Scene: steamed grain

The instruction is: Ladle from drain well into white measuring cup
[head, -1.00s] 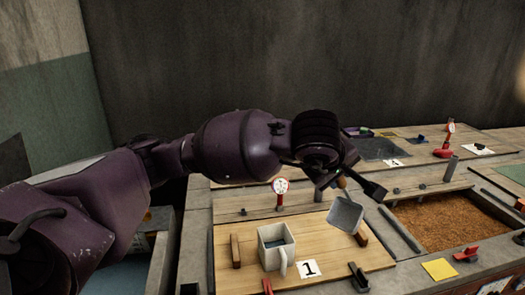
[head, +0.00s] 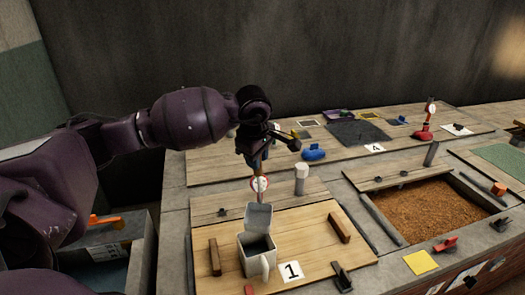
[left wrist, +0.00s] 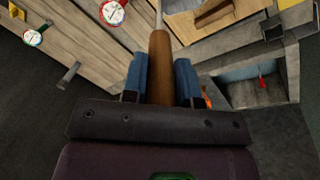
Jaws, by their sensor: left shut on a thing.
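The white measuring cup (head: 257,263) stands upright on the light wooden board near card 1. My left gripper (head: 257,158) is above and behind the cup, shut on the ladle's handle. The brown wooden handle shows between the blue fingers (left wrist: 160,85) in the left wrist view. The ladle's square pale scoop (head: 258,217) is tipped steeply at the cup's back rim; whether it touches the rim I cannot tell. The cup's inside looks dark, and its contents are unclear. I cannot tell which recess is the drain well. My right gripper is not in view.
Wooden blocks (head: 214,257) flank the cup. A round dial (head: 260,184) and a pale cylinder (head: 301,178) stand behind it. A bin of brown grain (head: 425,212) is at the right. A basin with an orange handle (head: 104,221) is at the left.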

